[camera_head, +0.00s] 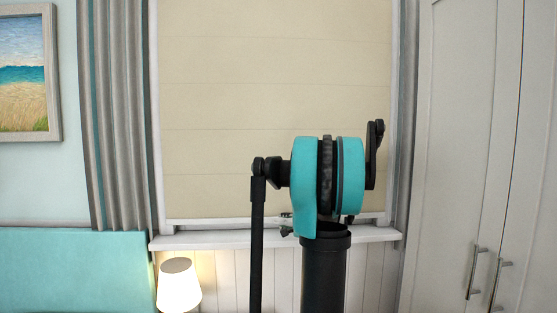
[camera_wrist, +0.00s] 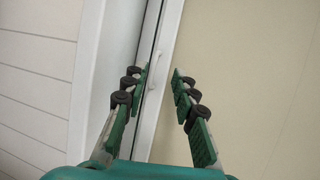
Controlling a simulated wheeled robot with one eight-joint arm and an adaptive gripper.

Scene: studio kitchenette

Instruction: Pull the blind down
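The cream blind (camera_head: 270,85) hangs over most of the window, its lower edge just above the sill. It fills the right of the wrist view (camera_wrist: 250,70). There a white bottom bar (camera_wrist: 169,50) runs along its edge, with a small pale tab (camera_wrist: 155,59) on it. My gripper (camera_wrist: 161,72) is open, with fingertips on either side of the tab and bar in the picture. I see no clear contact, and the depth gap is hard to judge. In the head view my arm hides most of the gripper and part of the blind's lower edge.
The white window sill (camera_head: 215,239) juts out just below the blind. A grey curtain (camera_head: 116,120) hangs at the left, above a teal headboard (camera_head: 70,270) and a lit lamp (camera_head: 178,284). Tall white cupboards (camera_head: 455,130) with handles stand at the right.

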